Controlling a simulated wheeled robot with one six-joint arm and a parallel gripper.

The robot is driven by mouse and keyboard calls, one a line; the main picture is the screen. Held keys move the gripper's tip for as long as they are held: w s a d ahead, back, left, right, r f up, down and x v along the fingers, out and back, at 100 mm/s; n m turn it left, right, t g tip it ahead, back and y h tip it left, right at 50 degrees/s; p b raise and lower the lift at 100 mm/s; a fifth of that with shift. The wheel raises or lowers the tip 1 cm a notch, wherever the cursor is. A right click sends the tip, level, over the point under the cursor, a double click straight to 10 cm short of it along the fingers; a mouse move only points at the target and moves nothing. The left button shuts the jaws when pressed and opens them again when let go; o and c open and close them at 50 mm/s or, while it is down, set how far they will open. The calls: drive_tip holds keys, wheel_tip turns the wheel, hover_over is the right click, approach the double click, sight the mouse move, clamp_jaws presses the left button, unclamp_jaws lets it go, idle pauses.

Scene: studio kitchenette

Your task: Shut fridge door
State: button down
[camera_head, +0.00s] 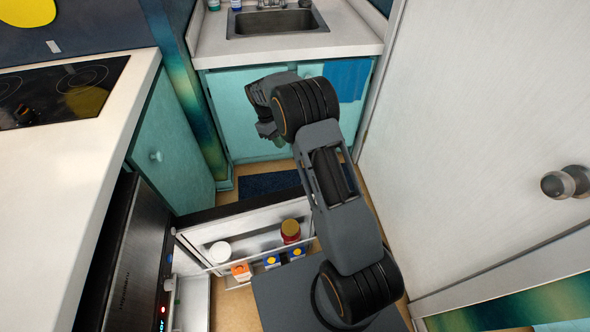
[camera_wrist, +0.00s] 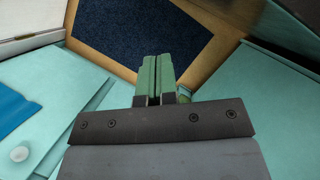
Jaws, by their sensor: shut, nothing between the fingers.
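The fridge door (camera_head: 205,235) stands open at the lower middle of the head view, its white inner side facing me. Its rack holds a red jar, a white round container and several small boxes. My gripper (camera_head: 279,141) is beyond the door, in front of the teal sink cabinet, and does not touch the door. In the wrist view its green fingers (camera_wrist: 158,76) are shut together with nothing between them. The door does not clearly show in the wrist view. My arm hides the door's right end in the head view.
A white counter with a black cooktop (camera_head: 62,90) runs along the left, above a dark appliance front (camera_head: 125,265). The sink (camera_head: 277,22) is at the back. A large white door with a round knob (camera_head: 565,182) closes in the right. A dark mat (camera_head: 268,184) lies on the narrow floor.

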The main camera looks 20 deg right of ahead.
drive_tip(key=s+d+f+b, duration=0.2)
drive_tip(key=s+d+f, duration=0.2)
drive_tip(key=f, duration=0.6)
drive_tip(key=shift+s, duration=1.2)
drive_tip(key=shift+s, duration=0.1)
